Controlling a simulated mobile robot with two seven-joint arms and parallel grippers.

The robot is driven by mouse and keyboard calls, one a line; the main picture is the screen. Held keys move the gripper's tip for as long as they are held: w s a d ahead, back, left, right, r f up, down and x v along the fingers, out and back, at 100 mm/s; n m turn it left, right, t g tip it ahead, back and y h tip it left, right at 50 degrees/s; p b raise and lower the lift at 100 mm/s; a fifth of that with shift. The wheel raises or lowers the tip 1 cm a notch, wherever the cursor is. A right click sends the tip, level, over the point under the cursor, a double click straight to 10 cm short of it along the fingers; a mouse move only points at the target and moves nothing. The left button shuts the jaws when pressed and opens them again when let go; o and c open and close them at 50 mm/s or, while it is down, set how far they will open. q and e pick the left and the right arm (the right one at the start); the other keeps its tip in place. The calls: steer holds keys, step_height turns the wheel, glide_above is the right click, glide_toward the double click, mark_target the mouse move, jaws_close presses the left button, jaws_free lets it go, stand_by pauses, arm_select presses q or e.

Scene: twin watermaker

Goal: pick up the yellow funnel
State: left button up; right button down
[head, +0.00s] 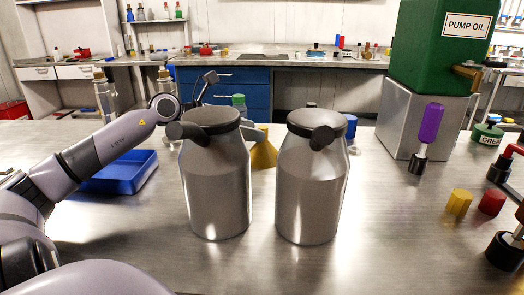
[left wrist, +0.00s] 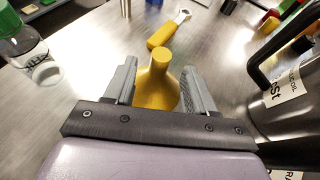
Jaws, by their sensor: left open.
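The yellow funnel (left wrist: 157,86) stands spout up on the metal table between the fingers of my left gripper (left wrist: 159,72) in the left wrist view. The fingers are open, one on each side of it, and I see no clear grip on it. In the head view the funnel (head: 265,152) shows only partly, in the gap between two metal cans. My left arm reaches in from the left, and its gripper end is mostly hidden behind the left can (head: 216,185). My right gripper is not in view.
The right can (head: 311,185) stands close by; a can (left wrist: 293,100) is near the right finger in the left wrist view. A yellow-handled wrench (left wrist: 163,35) lies beyond the funnel. A clear bottle (left wrist: 30,48) and a blue tray (head: 120,172) are to the left.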

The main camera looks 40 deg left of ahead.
arm_select(q)
steer(key=shift+w+d+f, duration=0.2)
steer(key=shift+w, duration=0.3)
steer(key=shift+w, duration=0.1)
steer(key=shift+p+x, duration=0.65)
steer(key=shift+x, duration=1.2)
steer(key=shift+w+d+f, duration=0.25)
steer(key=shift+w+f, duration=0.2)
steer(key=shift+w, duration=0.1)
jaws_close()
